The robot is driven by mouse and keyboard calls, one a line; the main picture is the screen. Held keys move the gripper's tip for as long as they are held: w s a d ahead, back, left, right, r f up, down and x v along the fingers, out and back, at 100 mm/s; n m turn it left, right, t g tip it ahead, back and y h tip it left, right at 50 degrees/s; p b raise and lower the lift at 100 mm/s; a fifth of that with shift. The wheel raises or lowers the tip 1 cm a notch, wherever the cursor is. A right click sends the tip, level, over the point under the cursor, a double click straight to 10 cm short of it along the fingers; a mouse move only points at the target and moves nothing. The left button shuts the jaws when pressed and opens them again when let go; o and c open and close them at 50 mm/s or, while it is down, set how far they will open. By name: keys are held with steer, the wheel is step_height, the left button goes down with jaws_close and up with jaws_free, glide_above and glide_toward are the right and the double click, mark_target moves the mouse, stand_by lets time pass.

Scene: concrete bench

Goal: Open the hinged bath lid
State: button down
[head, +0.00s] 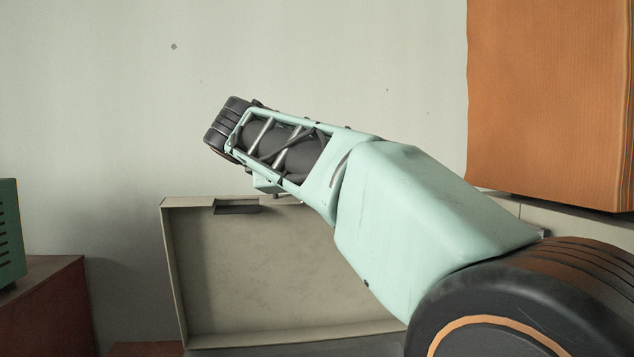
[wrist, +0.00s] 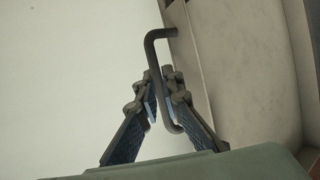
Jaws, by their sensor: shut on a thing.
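The bath lid (head: 285,275) is a beige panel with a raised rim, standing steeply up in the head view, its recessed side facing the camera. The grey edge below it (head: 300,346) looks like part of the bath. In the wrist view the lid's pale face (wrist: 245,75) runs down the right side. A dark bent bar handle (wrist: 155,50) sticks out from it. My gripper (wrist: 161,98) is shut on this handle, with a finger on either side of the bar. In the head view the fingers and handle are hidden, and my arm covers the lid's upper right part.
An orange ribbed block (head: 550,100) hangs or stands at the upper right, near my arm. A green vented box (head: 10,235) sits on a red-brown block (head: 45,305) at the left. The pale wall (head: 90,110) is behind; the space above the lid's left side is clear.

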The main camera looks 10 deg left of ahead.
steer(key=c, duration=2.3)
jaws_free()
steer(key=shift+c, duration=0.2)
steer(key=shift+s, duration=0.1)
steer(key=v, duration=1.2)
